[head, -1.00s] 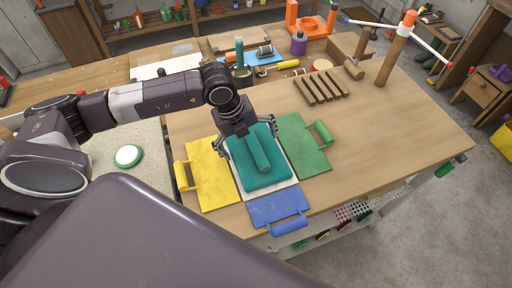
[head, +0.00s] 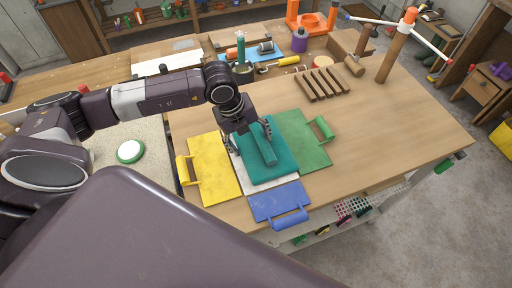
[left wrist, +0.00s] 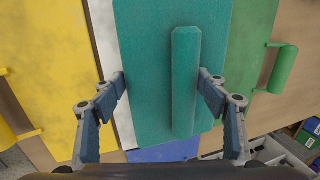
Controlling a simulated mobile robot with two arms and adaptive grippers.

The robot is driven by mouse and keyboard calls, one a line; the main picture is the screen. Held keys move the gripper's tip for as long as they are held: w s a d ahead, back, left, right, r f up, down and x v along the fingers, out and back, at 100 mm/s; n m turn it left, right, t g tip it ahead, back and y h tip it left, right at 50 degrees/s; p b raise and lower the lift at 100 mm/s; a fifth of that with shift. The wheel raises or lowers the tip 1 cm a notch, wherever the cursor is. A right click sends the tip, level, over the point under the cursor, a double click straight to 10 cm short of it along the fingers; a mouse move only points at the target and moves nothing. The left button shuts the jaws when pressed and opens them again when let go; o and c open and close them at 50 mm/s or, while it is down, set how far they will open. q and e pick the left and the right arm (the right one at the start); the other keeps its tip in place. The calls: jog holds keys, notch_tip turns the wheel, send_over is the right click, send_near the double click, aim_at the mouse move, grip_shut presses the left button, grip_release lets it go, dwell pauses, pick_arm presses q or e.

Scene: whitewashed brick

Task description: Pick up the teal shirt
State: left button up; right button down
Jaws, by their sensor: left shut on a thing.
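The teal shirt (head: 281,161) is a folded, flat teal piece with a raised ridge along its middle. It is over a white board (head: 258,182) between yellow and green panels. My left gripper (head: 250,142) is shut on the shirt at its far part, with a finger on either side of the ridge. The left wrist view shows the shirt (left wrist: 148,55) between the fingers of the gripper (left wrist: 165,88). I cannot tell how far the shirt is off the board. My right gripper is not in view.
A yellow panel (head: 215,170), green panel (head: 300,142) and blue panel (head: 275,203), each with a handle, surround the white board. A wooden slatted rack (head: 321,84) and a post with pegs (head: 396,55) stand farther right. The table's right part is clear.

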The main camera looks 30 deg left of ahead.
pick_arm(q)
jog(key=shift+s+d+f, duration=0.1)
jog(key=shift+d+f, duration=0.1)
jog(key=shift+d, duration=0.15)
